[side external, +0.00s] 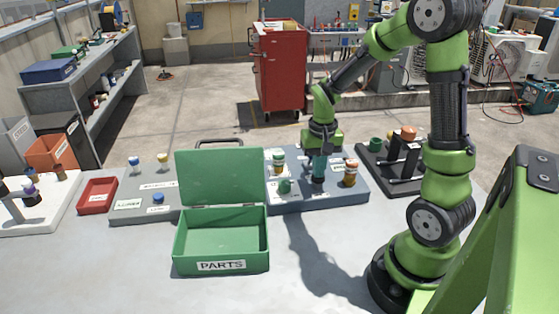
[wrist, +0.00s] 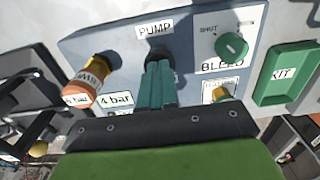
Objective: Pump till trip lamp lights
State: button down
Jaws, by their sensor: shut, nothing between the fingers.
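The blue-grey panel (side external: 330,202) lies on the table, with a PUMP label (wrist: 155,29) in the wrist view. My gripper (side external: 318,160) is shut and empty, pointing down at a dark pump button (side external: 317,181). In the wrist view its teal fingers (wrist: 158,78) overlap the dark button, hiding most of it; I cannot tell whether they touch or press it. A green bleed knob (wrist: 232,46) points near the SHUT mark. A small yellow-topped fitting (wrist: 221,92) is partly hidden; whether any lamp is lit is unclear. An orange-and-brass fitting (wrist: 85,90) stands beside a "4 bar" label.
The open green PARTS box (side external: 221,266) stands in front of the panel's left, its lid raised. A grey panel with knobs (side external: 130,207) and a red tray (side external: 97,196) lie farther left. A black stand (side external: 400,178) is at right. The front table is clear.

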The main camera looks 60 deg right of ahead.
jog(key=shift+r, duration=1.8)
jog(key=shift+f, duration=0.3)
jog(key=shift+r, duration=0.3)
dwell(1.1)
dwell(0.5)
jog(key=shift+s+a+f, duration=0.15)
jog(key=shift+a, duration=0.15)
jog(key=s+a+r+n+t+y, duration=0.1)
jog(key=s+a+r+n+t, duration=0.1)
jog(key=a+r, duration=0.4)
jog(key=s+a+r+n+t+y, duration=0.1)
jog(key=s+a+r+n+t, duration=0.2)
jog(key=a, duration=0.7)
notch_tip(320, 180, up, 4)
jog(key=shift+s+r+t, duration=0.25)
jog(key=shift+s+t, duration=0.05)
jog(key=shift+t, duration=0.8)
